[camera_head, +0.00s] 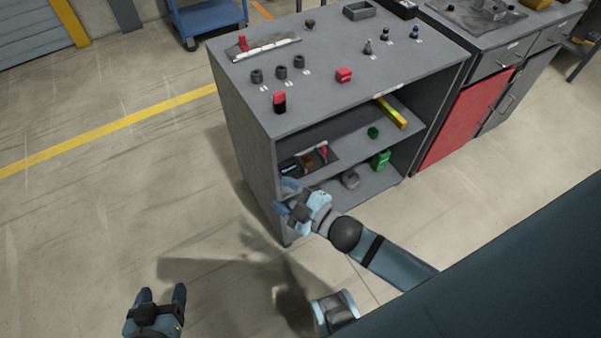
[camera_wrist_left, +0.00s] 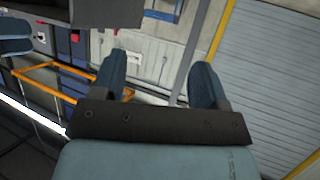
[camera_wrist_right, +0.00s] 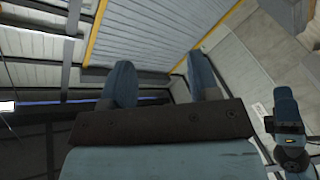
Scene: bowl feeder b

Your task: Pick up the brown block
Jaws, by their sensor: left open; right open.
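A small brown block (camera_head: 307,160) appears to lie in a dark tray (camera_head: 325,167) on the middle shelf of the grey cabinet. It is small and partly crowded by a dark item on its left and a red item on its right. My right gripper (camera_head: 284,197) is open and empty, just in front of the cabinet's near left corner, below and left of the tray. My left gripper (camera_head: 159,294) is open and empty over the floor at lower left, well away from the cabinet. Both wrist views show spread fingers with nothing between them; the block is in neither.
The grey cabinet top (camera_head: 320,108) holds several dark pegs, a red block (camera_head: 344,75) and a red-and-black piece (camera_head: 279,102). A yellow bar (camera_head: 390,112) and green parts (camera_head: 381,159) sit on its shelves. A red-fronted bench adjoins at right. The left floor is clear.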

